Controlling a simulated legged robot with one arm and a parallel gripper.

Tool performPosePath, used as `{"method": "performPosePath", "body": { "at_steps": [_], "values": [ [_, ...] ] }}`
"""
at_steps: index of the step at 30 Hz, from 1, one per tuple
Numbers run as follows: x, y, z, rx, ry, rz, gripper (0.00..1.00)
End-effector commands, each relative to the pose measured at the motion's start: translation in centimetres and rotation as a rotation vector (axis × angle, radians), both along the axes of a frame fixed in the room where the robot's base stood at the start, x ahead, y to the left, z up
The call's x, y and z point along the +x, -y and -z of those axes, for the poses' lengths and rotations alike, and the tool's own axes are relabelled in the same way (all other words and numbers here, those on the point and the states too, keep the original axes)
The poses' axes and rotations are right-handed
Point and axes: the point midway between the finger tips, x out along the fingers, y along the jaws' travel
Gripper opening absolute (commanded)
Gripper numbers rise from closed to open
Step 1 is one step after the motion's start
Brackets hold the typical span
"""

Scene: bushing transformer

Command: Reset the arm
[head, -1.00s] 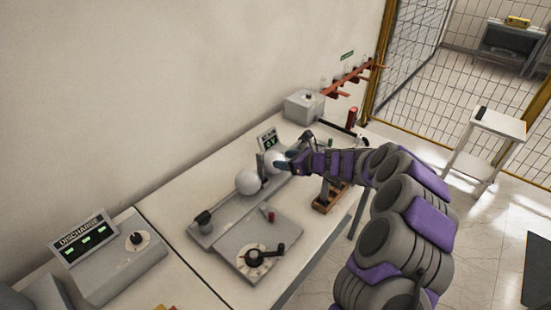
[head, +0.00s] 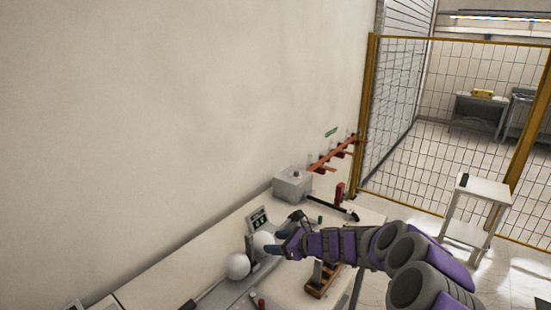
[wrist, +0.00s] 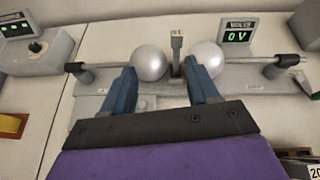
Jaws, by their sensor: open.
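My gripper (head: 281,244) is at the end of my grey and purple arm, which reaches in from the right over the bench. In the wrist view its two blue fingers (wrist: 162,80) are spread apart with nothing between the tips. Just beyond them is a test stand with two pale spheres, the left one (wrist: 149,63) and the right one (wrist: 207,59). A thin upright metal piece (wrist: 176,52) stands between the spheres. The spheres also show in the head view (head: 237,266). Whether the fingers touch the stand cannot be told.
A display (wrist: 237,33) reading 0 V stands behind the right sphere. The bench (head: 160,283) runs along a bare wall. A grey box (head: 293,184) and a red-orange rack (head: 335,153) are at the far end. A white side table (head: 476,205) and mesh fence (head: 440,120) lie beyond.

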Motion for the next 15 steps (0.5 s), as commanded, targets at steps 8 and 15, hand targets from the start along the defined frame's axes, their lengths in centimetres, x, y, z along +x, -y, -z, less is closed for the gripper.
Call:
{"method": "performPosePath", "body": {
  "at_steps": [8, 15],
  "values": [
    [-10.5, -5.8, -6.3, -0.195, 0.259, -0.43, 0.6],
    [-21.0, -6.8, -8.0, -0.411, 0.463, -0.804, 0.6]
  ]
}}
